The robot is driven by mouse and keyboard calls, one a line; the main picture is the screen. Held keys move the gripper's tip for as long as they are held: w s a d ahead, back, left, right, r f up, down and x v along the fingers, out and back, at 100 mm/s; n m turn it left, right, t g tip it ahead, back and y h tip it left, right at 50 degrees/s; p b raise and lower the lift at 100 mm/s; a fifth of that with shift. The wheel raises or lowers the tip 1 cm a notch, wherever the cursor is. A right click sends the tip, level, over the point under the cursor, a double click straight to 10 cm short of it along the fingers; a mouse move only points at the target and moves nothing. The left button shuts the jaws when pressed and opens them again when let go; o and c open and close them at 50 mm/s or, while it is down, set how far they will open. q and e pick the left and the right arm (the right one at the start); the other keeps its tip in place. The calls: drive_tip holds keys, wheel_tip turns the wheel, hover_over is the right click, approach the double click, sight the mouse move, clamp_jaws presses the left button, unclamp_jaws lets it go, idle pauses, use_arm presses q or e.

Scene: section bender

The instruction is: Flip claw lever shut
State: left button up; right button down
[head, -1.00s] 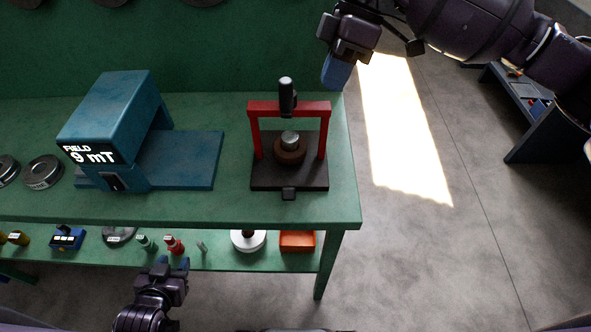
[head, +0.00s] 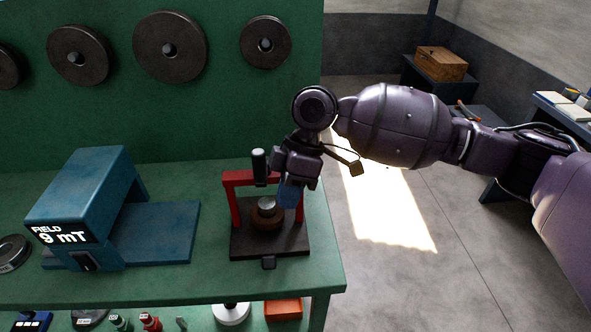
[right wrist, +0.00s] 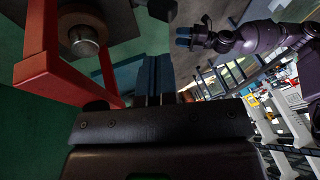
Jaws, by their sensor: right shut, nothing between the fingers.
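A red frame (head: 231,186) stands on a black base plate (head: 290,241) on the green bench. A black-handled lever (head: 259,166) stands upright at its top bar. A brown ring with a silver cylinder (head: 267,204) sits inside the frame. I cannot tell which part is the claw lever. My right gripper (head: 289,196) is shut and empty, with blue fingertips pointing down by the frame's right post, which it partly hides. In the right wrist view the frame (right wrist: 38,50) lies left of the fingers (right wrist: 156,82). My left gripper (right wrist: 187,38) shows small there.
A blue field meter (head: 85,205) reading 9 mT stands left of the frame. Dark discs (head: 170,46) hang on the green back wall. An orange tray (head: 283,309) and small bottles are on the lower shelf. Open floor lies to the right.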

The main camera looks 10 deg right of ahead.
sight(270, 255)
drive_tip(key=x, duration=0.8)
drive_tip(key=shift+s+f, duration=0.1)
drive_tip(key=shift+f, duration=0.15)
drive_tip(key=shift+x, duration=0.85)
